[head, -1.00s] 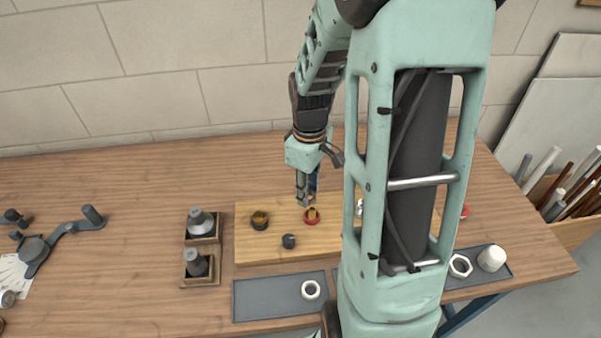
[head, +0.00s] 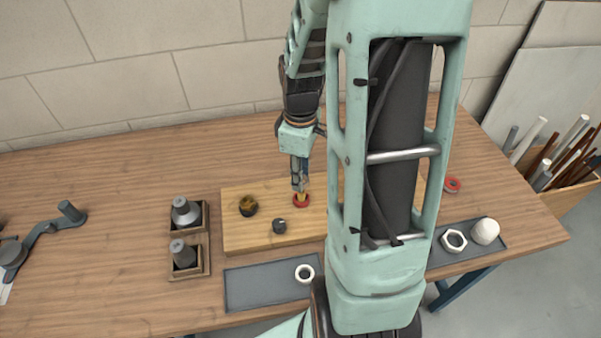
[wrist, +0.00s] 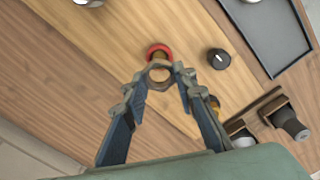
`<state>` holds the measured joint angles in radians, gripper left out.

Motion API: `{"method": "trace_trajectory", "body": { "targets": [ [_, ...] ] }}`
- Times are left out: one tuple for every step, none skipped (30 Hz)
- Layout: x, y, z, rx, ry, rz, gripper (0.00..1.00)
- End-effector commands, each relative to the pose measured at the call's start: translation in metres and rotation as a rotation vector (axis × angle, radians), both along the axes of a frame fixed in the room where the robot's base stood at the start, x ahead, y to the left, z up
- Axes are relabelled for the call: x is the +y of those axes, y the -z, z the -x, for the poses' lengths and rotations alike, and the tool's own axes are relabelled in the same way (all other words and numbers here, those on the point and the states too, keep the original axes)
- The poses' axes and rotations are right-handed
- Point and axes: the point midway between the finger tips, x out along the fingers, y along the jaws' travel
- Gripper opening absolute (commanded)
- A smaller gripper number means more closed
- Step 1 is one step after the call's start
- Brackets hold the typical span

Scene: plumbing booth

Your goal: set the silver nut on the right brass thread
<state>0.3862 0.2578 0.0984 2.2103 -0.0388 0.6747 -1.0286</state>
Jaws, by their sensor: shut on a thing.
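My gripper (head: 299,187) is above the right brass thread (head: 301,196), which stands in a red collar on the wooden board (head: 240,238). In the wrist view my gripper (wrist: 160,82) is shut on the silver nut (wrist: 159,64), holding it between the fingertips. The nut overlaps the thread and red collar (wrist: 156,48) in that view; I cannot tell whether it touches the thread. The nut is not clear in the head view. The left brass thread (head: 248,206) has a dark collar.
A dark knob (head: 279,227) stands on the board near the thread. Wooden holders (head: 205,258) with grey fittings stand left. My arm hides the board's right part.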

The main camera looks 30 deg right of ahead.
Motion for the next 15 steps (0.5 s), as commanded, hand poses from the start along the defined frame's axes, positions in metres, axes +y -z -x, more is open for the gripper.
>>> {"method": "trace_trajectory", "body": {
  "targets": [
    [0.000, 0.005, 0.000, 0.000, 0.000, 0.000, 0.01],
    [0.000, 0.006, 0.000, 0.000, 0.000, 0.000, 0.01],
    [0.000, 0.008, 0.000, 0.000, 0.000, 0.000, 0.01],
    [0.000, 0.010, 0.000, 0.000, 0.000, 0.000, 0.01],
    [0.000, 0.011, 0.000, 0.000, 0.000, 0.000, 0.01],
    [0.000, 0.013, 0.000, 0.000, 0.000, 0.000, 0.01],
    [0.000, 0.015, 0.000, 0.000, 0.000, 0.000, 0.01],
    [0.000, 0.016, 0.000, 0.000, 0.000, 0.000, 0.01],
    [0.000, 0.018, 0.000, 0.000, 0.000, 0.000, 0.01],
    [0.000, 0.020, 0.000, 0.000, 0.000, 0.000, 0.01],
    [0.000, 0.021, 0.000, 0.000, 0.000, 0.000, 0.01],
    [0.000, 0.023, 0.000, 0.000, 0.000, 0.000, 0.01],
    [0.000, 0.025, 0.000, 0.000, 0.000, 0.000, 0.01],
    [0.000, 0.026, 0.000, 0.000, 0.000, 0.000, 0.01],
    [0.000, 0.028, 0.000, 0.000, 0.000, 0.000, 0.01]
  ]
}}
